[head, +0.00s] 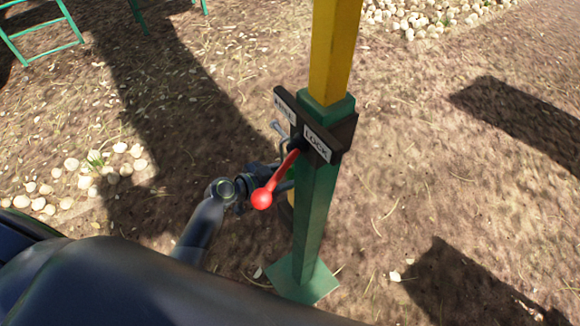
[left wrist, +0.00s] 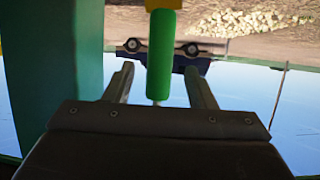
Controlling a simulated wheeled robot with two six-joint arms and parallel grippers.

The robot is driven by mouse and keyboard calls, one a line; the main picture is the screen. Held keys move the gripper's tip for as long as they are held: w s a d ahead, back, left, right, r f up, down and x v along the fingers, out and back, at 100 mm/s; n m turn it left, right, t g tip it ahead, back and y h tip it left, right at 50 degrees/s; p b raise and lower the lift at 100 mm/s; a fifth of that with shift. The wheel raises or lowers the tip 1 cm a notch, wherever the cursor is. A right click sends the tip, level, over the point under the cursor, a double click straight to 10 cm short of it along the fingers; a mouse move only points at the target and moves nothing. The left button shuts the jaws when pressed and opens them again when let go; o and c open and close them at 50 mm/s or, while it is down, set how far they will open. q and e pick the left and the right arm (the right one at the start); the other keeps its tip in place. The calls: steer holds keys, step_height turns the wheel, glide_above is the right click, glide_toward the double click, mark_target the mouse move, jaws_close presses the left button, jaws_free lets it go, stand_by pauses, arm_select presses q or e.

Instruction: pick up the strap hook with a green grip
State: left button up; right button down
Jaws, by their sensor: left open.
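The strap hook's green grip (left wrist: 161,55) hangs across the upper middle of the left wrist view, with a yellow part (left wrist: 163,4) at the picture's top edge. My left gripper (left wrist: 160,76) is open, with one finger on each side of the grip and a visible gap on both sides. In the head view my left gripper (head: 270,172) is a dark shape beside the green post, partly hidden behind the red lever. My right gripper is not in view.
The green and yellow post (head: 316,215) stands close to the gripper. It carries a bracket with a LOCK label (head: 318,146) and a red-knobbed lever (head: 262,198) in front of my gripper. Stones (head: 100,165) lie left. Bare ground is open to the right.

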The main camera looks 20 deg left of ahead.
arm_select(q)
steer(key=shift+x, duration=1.3)
jaws_close()
